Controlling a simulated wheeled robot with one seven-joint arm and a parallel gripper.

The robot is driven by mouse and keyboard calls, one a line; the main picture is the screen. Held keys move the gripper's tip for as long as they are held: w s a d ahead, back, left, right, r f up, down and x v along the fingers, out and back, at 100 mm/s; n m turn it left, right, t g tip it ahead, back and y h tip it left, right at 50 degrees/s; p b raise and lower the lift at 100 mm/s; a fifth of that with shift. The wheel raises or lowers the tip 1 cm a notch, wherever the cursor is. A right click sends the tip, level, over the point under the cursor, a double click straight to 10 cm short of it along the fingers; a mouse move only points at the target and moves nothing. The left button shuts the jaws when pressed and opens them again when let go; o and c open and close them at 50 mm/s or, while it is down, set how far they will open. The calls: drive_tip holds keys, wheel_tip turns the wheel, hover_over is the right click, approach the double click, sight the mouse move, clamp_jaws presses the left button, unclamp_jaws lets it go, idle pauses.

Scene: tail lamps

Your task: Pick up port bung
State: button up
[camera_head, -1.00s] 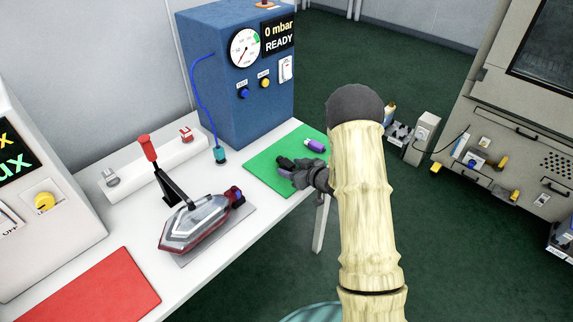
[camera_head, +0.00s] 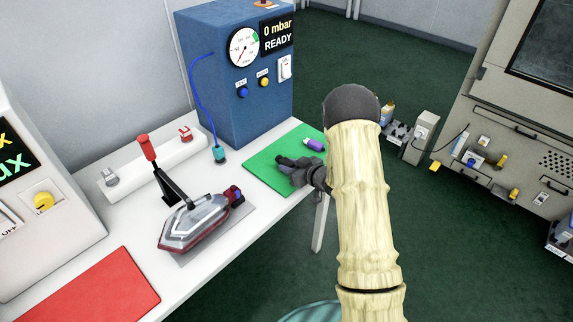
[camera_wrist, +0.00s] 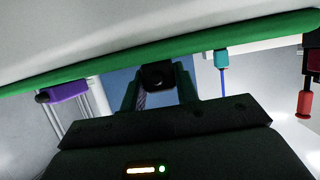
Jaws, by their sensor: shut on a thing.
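My gripper (camera_head: 284,164) is over the green mat (camera_head: 262,177) on the white bench. In the wrist view my gripper (camera_wrist: 158,88) has its two fingers on either side of a small black piece (camera_wrist: 157,74), shut on it. I take this piece to be the port bung; its far end is hidden. In the head view my gripper covers most of it. A purple piece with a pale end (camera_head: 314,144) lies on the mat beyond my gripper, apart from it. It also shows at the left of the wrist view (camera_wrist: 67,92).
A blue gauge box (camera_head: 235,85) with a hanging teal-ended hose (camera_head: 219,153) stands behind the mat. A lamp in a red-handled clamp (camera_head: 195,225) stands to the left. A red mat (camera_head: 90,290) lies at the front left. Floor lies to the right.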

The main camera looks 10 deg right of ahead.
sight(290, 164)
drive_tip(key=shift+r, duration=0.1)
wheel_tip(290, 164, up, 10)
drive_tip(key=shift+f, duration=0.1)
idle(0.3)
drive_tip(key=shift+f, duration=0.1)
idle(0.3)
